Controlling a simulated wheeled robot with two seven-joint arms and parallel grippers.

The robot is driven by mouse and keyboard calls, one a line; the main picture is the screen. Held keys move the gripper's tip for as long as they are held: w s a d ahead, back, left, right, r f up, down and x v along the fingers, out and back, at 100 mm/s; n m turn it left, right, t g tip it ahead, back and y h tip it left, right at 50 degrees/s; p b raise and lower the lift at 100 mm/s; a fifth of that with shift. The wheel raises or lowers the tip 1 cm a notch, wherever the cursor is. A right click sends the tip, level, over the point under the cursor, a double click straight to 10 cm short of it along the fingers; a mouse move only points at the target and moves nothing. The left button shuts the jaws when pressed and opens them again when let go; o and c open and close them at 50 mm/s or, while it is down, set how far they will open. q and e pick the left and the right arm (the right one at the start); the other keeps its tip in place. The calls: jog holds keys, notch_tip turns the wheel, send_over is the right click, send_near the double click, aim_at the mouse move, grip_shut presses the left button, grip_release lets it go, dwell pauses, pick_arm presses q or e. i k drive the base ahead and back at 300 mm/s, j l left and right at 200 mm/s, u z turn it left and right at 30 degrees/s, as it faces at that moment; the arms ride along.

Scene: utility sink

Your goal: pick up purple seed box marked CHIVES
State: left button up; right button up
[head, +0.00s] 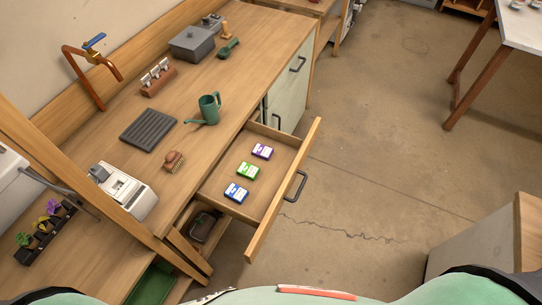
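The purple seed box (262,151) lies in the open drawer (281,209), the farthest back of three boxes in a row. Its label is too small to read. A green box (247,171) lies just in front of it, and a blue box (236,193) lies nearest me. The boxes are apart from each other. Neither of my grippers shows in the head view.
The drawer is pulled out, its handle (295,186) facing right over open floor. On the counter (178,140) stand a green watering can (209,108), a brush (174,161), a dark ribbed tray (148,130) and a white device (128,190).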

aim_at(263, 151)
jog(key=k+l, duration=0.1)
jog(key=l, duration=0.45)
jog(key=l+z, duration=0.15)
jog(key=l, duration=0.4)
jog(key=i+l, duration=0.1)
jog(key=l, duration=0.6)
jog(key=z, duration=0.05)
